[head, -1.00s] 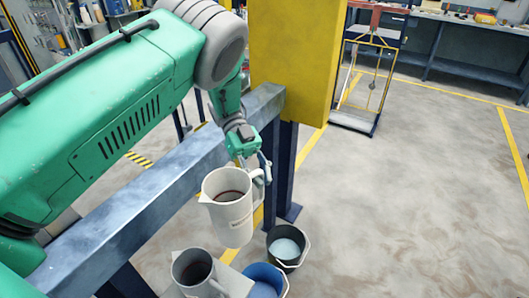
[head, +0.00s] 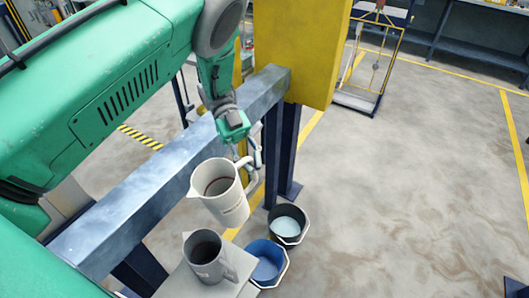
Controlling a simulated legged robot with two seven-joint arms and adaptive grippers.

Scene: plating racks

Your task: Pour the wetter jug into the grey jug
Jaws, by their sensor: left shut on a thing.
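My left gripper (head: 243,153) is shut on the handle of a white jug (head: 231,203) and holds it in the air. The white jug is slightly tilted, with its spout toward the left; a dark reddish ring shows inside it, but I cannot tell how full it is. The grey jug (head: 211,265) stands upright on a light stand (head: 185,285), below and a little left of the white jug, apart from it. Its inside looks dark. My right gripper is not in view.
A blue bucket (head: 283,272) and a black bucket (head: 302,231) with pale liquid stand right of the grey jug. A blue-grey steel beam (head: 150,180) and a yellow post (head: 300,50) lie behind. The floor at right is clear.

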